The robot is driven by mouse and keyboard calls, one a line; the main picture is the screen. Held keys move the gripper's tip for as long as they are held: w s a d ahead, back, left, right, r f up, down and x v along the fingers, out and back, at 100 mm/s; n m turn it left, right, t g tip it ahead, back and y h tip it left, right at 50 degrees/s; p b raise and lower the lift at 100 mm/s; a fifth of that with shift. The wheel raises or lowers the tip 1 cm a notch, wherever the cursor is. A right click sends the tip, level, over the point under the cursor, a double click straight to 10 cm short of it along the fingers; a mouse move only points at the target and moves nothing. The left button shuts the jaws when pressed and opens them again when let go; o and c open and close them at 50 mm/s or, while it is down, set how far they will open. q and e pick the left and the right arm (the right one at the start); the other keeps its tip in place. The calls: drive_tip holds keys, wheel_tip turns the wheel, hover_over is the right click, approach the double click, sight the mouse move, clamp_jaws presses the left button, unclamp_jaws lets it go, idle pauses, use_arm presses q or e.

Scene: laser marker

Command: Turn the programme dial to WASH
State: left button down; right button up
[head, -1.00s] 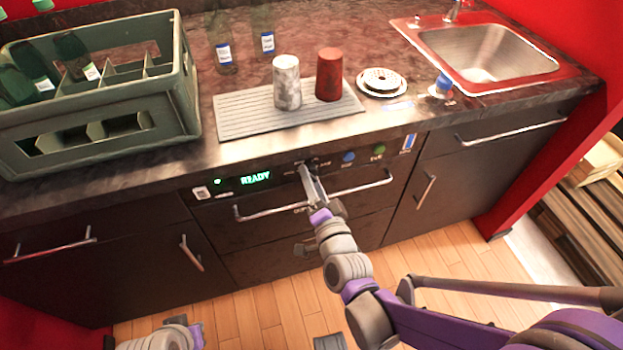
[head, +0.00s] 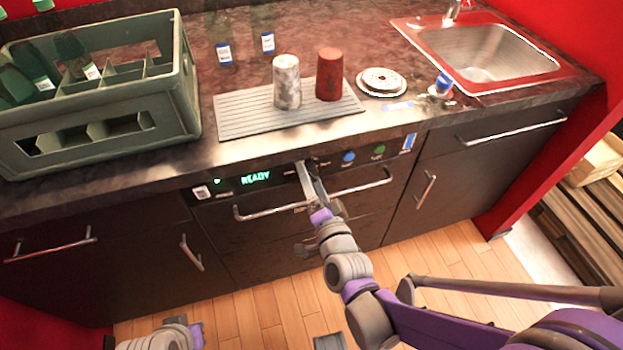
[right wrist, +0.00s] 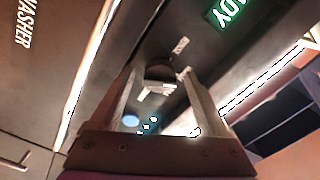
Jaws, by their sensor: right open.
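The programme dial is a dark round knob on the control panel, right of the green READY display (head: 256,177). In the head view my right gripper mostly covers it. In the right wrist view the dial (right wrist: 160,73) sits between the open fingers, with a pale bar-shaped mark near it. My right gripper (head: 309,165) is open with its fingertips at the panel, one on each side of the dial; it also shows in the right wrist view (right wrist: 160,85). I cannot tell whether the fingers touch the dial.
A blue button (head: 348,157) and a green button (head: 378,150) sit right of the dial. A bar handle (head: 270,213) runs below the panel, near my right gripper. On the counter above stand a green crate (head: 160,120), two cups on a ribbed mat (head: 240,115), and a sink (head: 485,50).

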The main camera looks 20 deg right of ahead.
use_arm(q)
drive_tip(key=shift+r+p, duration=0.5)
drive_tip(key=shift+r, duration=0.1)
use_arm(e)
drive_tip(key=s, duration=1.1)
drive_tip(key=shift+d, duration=0.2)
drive_tip(key=shift+w, duration=0.1)
wheel_tip(320, 180, down, 7)
drive_tip(key=s+a+n+g+y, duration=0.2)
drive_tip(key=n+g, duration=0.5)
drive_tip(key=n, duration=0.1)
drive_tip(key=s+d+f+n+g+h, duration=0.25)
drive_tip(key=s+d+g, duration=0.35)
drive_tip(key=s, duration=0.3)
use_arm(q)
wheel_tip(320, 180, up, 21)
drive_tip(key=w+t+p, duration=0.1)
drive_tip(key=p, duration=1.7)
drive_tip(key=shift+w, duration=0.35)
use_arm(e)
wheel_tip(320, 180, up, 21)
drive_tip(key=w+n, duration=0.1)
drive_tip(key=shift+w+d, duration=0.2)
drive_tip(key=shift+d, duration=0.1)
use_arm(q)
drive_tip(key=shift+s+f, duration=0.1)
drive_tip(key=shift+s, duration=0.05)
use_arm(e)
drive_tip(key=shift+s+r, duration=0.1)
drive_tip(key=shift+s, duration=0.05)
